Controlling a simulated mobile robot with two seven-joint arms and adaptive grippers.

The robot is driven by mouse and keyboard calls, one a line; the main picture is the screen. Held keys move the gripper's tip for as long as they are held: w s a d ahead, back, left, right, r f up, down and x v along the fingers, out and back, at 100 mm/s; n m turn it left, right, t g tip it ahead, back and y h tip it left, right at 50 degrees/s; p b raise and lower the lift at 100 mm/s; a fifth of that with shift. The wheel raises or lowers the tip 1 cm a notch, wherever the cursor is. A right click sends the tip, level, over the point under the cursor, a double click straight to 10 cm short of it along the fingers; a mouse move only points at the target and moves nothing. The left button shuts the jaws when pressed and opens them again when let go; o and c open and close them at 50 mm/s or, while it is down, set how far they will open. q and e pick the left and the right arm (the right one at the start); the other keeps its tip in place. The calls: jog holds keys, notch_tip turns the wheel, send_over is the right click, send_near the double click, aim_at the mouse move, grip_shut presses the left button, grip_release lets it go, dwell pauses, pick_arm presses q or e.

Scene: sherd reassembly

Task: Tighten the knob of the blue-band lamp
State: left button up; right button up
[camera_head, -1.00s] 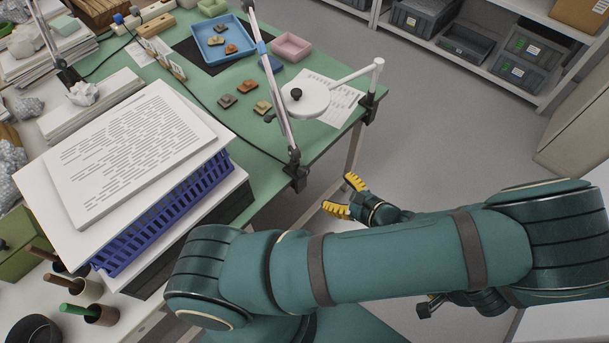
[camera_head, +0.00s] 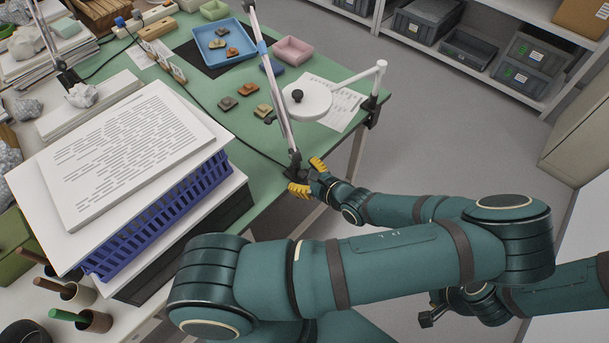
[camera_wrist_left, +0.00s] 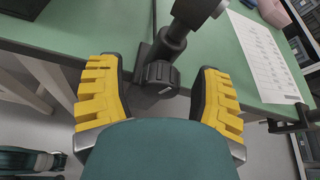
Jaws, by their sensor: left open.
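The blue-band lamp (camera_head: 272,75) has a pale pole with a blue band and stands at the near edge of the green table. In the left wrist view its dark ribbed knob (camera_wrist_left: 160,76) sits low on the black clamp at the table edge. My left gripper (camera_head: 308,177) has yellow fingers and is open at the lamp's foot. In the left wrist view its fingers (camera_wrist_left: 157,92) are spread, one on each side of the knob, with visible gaps. Nothing is held.
A round white disc (camera_head: 306,100) on a jointed arm is clamped at the table's right corner. A printed sheet (camera_head: 342,112) lies beneath it. Sherds, a blue tray (camera_head: 206,57) and a pink tray (camera_head: 302,47) lie behind. A blue crate (camera_head: 160,222) with papers stands left.

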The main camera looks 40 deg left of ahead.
pick_arm(q)
grip_shut()
jog(key=shift+r+m+g+p, duration=0.15)
jog(key=shift+m+g+p, duration=0.2)
jog(key=shift+p, duration=0.8)
jog(key=shift+m+g+p, duration=0.35)
jog(key=shift+m+p, duration=0.2)
jog(key=shift+f, duration=0.2)
grip_release()
jog(key=shift+d+r, duration=0.1)
